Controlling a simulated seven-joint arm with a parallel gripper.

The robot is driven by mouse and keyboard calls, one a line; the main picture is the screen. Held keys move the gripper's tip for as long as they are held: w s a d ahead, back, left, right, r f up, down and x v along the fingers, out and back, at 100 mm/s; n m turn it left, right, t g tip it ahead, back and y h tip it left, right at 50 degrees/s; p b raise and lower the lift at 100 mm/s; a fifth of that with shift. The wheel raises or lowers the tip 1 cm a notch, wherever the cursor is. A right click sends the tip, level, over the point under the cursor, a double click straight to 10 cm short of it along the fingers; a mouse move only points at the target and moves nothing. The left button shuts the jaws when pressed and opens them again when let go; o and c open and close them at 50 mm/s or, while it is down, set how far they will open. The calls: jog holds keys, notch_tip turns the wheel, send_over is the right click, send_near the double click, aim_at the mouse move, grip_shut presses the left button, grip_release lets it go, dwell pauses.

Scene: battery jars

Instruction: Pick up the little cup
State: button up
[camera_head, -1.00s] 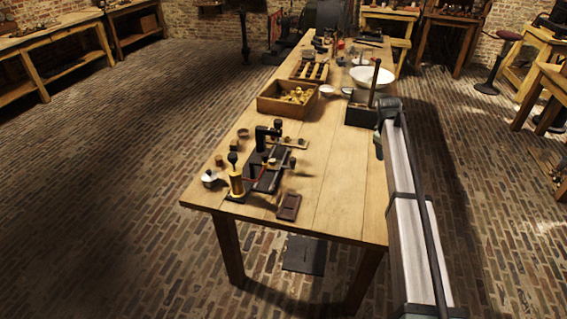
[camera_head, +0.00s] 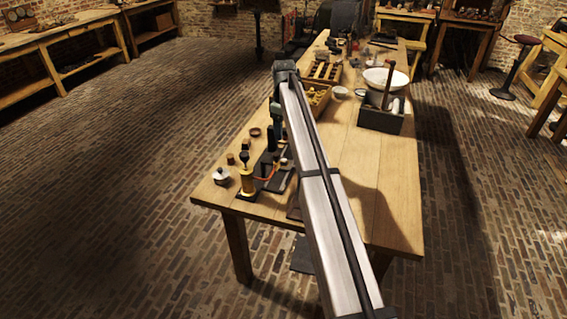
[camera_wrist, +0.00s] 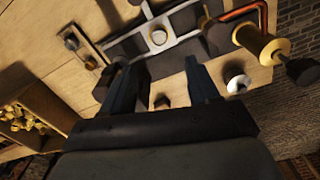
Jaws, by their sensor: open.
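Several small vessels could be the little cup, and I cannot tell which is meant. A small brown round cup (camera_head: 254,132) stands at the table's left edge. A white cup (camera_head: 340,92) stands farther back, right of a wooden box. A small white pot with a dark knob (camera_head: 221,177) is at the near left corner; a white-and-dark piece in the wrist view (camera_wrist: 236,82) looks like it. My gripper (camera_wrist: 160,64) is open above the table, its fingers apart with nothing held. A small brown piece (camera_wrist: 161,101) shows between the fingers. My arm hides the gripper in the head view.
A dark apparatus (camera_wrist: 158,36) with a brass cylinder (camera_wrist: 258,45) stands close to my fingers. A wooden box of brass parts (camera_wrist: 18,122) is at the wrist view's left. A dark box (camera_head: 381,121) and a white bowl (camera_head: 386,78) stand farther back. The table's near right is clear.

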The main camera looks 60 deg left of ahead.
notch_tip(320, 180, down, 7)
jog(key=shift+f, duration=0.15)
jog(key=shift+a+f, duration=0.15)
jog(key=shift+f, duration=2.55)
grip_shut()
jog(key=shift+r, duration=0.15)
